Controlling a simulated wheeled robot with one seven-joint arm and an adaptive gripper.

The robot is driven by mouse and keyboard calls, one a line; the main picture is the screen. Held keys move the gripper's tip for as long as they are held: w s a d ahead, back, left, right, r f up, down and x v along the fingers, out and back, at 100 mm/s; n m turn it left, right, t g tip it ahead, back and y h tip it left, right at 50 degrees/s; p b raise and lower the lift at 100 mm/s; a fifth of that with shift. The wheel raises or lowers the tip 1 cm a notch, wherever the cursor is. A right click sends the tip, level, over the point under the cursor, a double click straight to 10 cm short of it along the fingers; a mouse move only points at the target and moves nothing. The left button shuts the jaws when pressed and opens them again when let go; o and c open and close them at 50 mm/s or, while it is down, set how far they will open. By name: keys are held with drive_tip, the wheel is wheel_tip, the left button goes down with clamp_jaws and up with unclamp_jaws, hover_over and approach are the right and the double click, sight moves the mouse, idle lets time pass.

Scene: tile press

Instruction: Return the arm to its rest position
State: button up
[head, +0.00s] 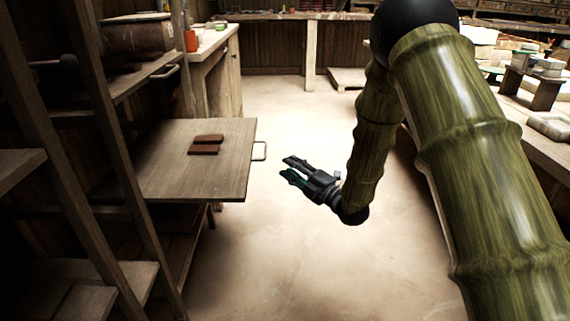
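My gripper (291,170) hangs in the middle of the head view, over the clear floor, at the end of my bamboo-textured arm. Its two dark fingers point left, with a gap between them, and nothing shows in it. My arm bends at the dark elbow joint at the top and comes down to the wrist.
Shelving with an upright post (110,150) stands at the left. A workbench (540,130) with small items runs along the right, partly behind my arm. The pale floor (290,260) between them is free.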

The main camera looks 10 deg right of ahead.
drive_tip(key=shift+s+d, duration=0.1)
drive_tip(key=shift+s, duration=0.05)
drive_tip(key=shift+f, duration=0.1)
drive_tip(key=s+d+f+m+g+h, duration=0.25)
drive_tip(key=s+f+m, duration=0.3)
drive_tip(key=f, duration=0.45)
drive_tip(key=s+d+f+m+g+h, duration=0.1)
drive_tip(key=s+f+m+h, duration=0.25)
drive_tip(key=s+f, duration=0.5)
drive_tip(key=s+d+f+m+g+h, duration=0.25)
drive_tip(key=s+f+m, duration=0.25)
drive_tip(key=f, duration=0.6)
drive_tip(key=s+d+f+m+g+h, duration=0.1)
drive_tip(key=s+f+m+g, duration=0.25)
drive_tip(key=s, duration=0.65)
drive_tip(key=s+d+f+m+g+h, duration=0.1)
drive_tip(key=s+f+m+g, duration=0.2)
drive_tip(key=s, duration=0.7)
drive_tip(key=s+d+f+m+g+h, duration=0.1)
drive_tip(key=s+f+m+g, duration=0.3)
drive_tip(key=s, duration=0.7)
wheel_tip(320, 180, up, 37)
drive_tip(key=s+t+p, duration=0.1)
drive_tip(key=s+p, duration=0.2)
drive_tip(key=p, duration=3.5)
drive_tip(key=shift+d+r, duration=0.2)
drive_tip(key=shift+h, duration=0.25)
